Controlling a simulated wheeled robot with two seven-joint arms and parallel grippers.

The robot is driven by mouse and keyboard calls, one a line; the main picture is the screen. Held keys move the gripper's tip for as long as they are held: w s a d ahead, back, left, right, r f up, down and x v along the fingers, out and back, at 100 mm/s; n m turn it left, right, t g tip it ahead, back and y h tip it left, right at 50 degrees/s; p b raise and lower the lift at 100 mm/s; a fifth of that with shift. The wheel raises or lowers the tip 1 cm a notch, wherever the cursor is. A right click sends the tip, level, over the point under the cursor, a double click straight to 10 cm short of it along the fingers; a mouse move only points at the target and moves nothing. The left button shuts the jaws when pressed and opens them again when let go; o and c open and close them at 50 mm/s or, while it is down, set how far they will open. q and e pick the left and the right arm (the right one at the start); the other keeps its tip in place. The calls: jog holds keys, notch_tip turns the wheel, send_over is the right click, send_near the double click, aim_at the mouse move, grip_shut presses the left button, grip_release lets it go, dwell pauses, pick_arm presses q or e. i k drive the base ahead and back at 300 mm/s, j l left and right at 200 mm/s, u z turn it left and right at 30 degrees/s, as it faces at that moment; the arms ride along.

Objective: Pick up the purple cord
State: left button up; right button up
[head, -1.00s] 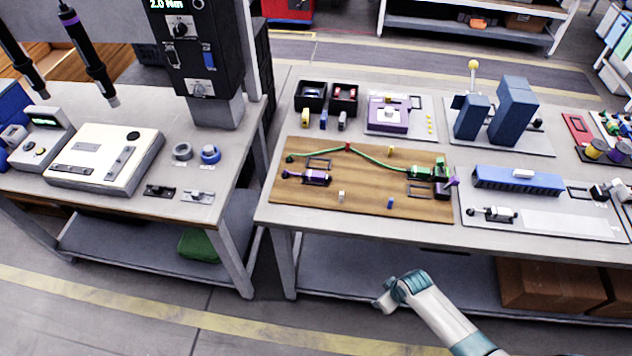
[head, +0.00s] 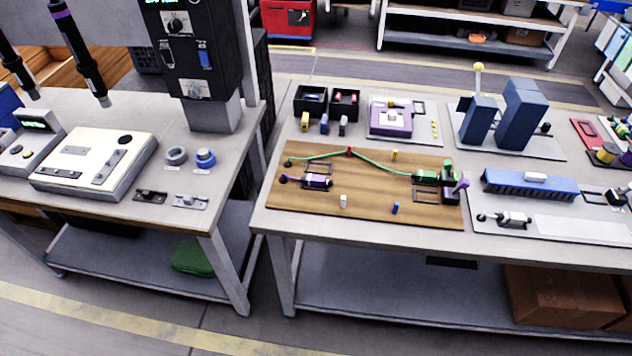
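A wooden board (head: 373,205) lies on the right-hand workbench. On its left part is a small purple piece (head: 316,181) with a short dark purple lead running left to a round end; this looks like the purple cord. A second purple bit (head: 460,186) shows at the board's right edge, beside a black block. A green cord (head: 390,167) runs across the board from a round end at left, past a red clip (head: 349,151), to a green connector (head: 425,175). Neither of my grippers is in view.
Small white, yellow and blue pegs stand on the board. Black bins (head: 310,100) and a purple fixture (head: 390,118) stand behind it. A blue rail (head: 530,184) is to its right. A gap separates this bench from the left bench with a cream device (head: 95,162).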

aim_at(316, 180)
jog(key=i+l, duration=0.1)
jog(key=l, duration=0.4)
jog(key=i+l, duration=0.15)
jog(key=l, duration=0.3)
jog(key=i+l, duration=0.1)
jog(key=l, duration=0.4)
jog(key=u, duration=1.55)
